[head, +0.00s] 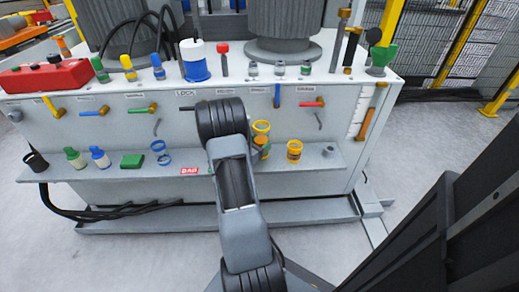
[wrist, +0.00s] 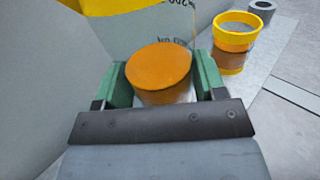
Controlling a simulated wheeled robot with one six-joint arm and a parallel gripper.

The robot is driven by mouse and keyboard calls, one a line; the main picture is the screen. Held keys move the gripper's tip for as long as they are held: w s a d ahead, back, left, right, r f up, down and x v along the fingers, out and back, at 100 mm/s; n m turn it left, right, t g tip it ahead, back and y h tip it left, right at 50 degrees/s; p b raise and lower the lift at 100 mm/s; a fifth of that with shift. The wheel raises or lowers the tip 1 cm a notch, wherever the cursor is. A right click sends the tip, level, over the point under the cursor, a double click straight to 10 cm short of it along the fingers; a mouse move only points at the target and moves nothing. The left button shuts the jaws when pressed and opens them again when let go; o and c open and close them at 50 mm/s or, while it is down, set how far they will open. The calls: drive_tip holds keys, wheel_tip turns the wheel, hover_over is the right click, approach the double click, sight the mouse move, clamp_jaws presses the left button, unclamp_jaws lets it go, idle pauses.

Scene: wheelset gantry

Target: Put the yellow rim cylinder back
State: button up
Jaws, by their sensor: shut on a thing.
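My gripper (wrist: 160,85) is shut on an orange-topped cylinder (wrist: 158,66), with a green finger on each side of it. Its lower part is mostly hidden by the gripper, and I cannot tell whether it has a yellow rim. In the head view my arm hides most of the gripper. A separate yellow-rimmed cup (head: 294,150) stands upright on the shelf, right of my gripper. It also shows in the wrist view (wrist: 234,38), with a brownish body, apart from my fingers.
The narrow shelf (head: 215,168) also holds a grey ring (head: 328,150) at right and a green block (head: 132,160), a blue ring (head: 158,147) and small bottles at left. Behind rises the pale panel (head: 130,105) with protruding coloured handles.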

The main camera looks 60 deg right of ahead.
drive_tip(key=shift+f, duration=0.8)
drive_tip(key=shift+f+b, duration=0.2)
drive_tip(key=shift+b, duration=0.15)
drive_tip(key=o, duration=1.1)
drive_tip(key=shift+r, duration=0.25)
drive_tip(key=shift+a+p, duration=0.3)
drive_tip(key=a, duration=0.3)
drive_tip(key=w+a+p, duration=0.1)
drive_tip(key=a, duration=0.3)
drive_tip(key=w+a+p, duration=0.1)
drive_tip(key=a, duration=0.3)
drive_tip(key=shift+a, duration=0.15)
